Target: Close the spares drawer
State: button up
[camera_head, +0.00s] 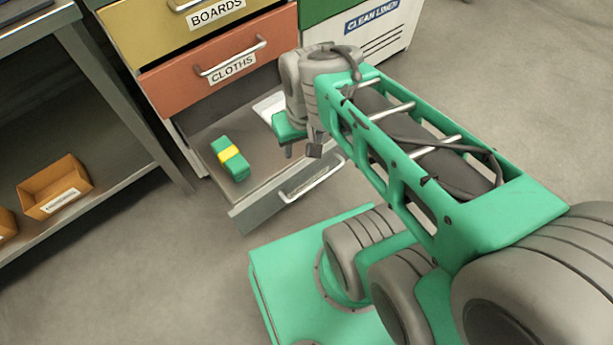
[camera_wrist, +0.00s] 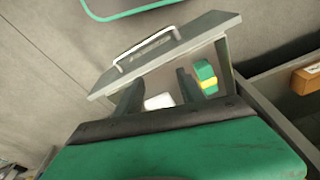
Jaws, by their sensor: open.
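The grey bottom drawer (camera_head: 244,211) of the cabinet stands pulled out, with a bar handle (camera_head: 312,181) on its front. Its label is partly hidden in the head view and unreadable in the wrist view, where the drawer front (camera_wrist: 160,52) also shows. Inside lie a green block with a yellow band (camera_head: 231,158) and a white item (camera_head: 268,106). My gripper (camera_head: 301,151) appears over the drawer, its fingers apart and empty. In the wrist view the gripper (camera_wrist: 156,90) spreads its two fingers across the drawer opening, behind the front. I cannot tell its exact height.
The orange CLOTHS drawer (camera_head: 180,88) and yellow BOARDS drawer (camera_head: 150,32) above look shut. A white unit labelled CLEAN LINEN (camera_head: 385,40) stands to the right. A metal bench (camera_head: 105,75) with an orange bin (camera_head: 54,187) on its lower shelf stands left. Floor before the drawer's left side is clear.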

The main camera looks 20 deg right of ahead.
aim_at(275, 182)
jog(key=z, duration=1.75)
jog(key=k, duration=1.35)
jog(key=u, duration=1.55)
jog(key=i, duration=0.5)
jog(key=u, duration=0.05)
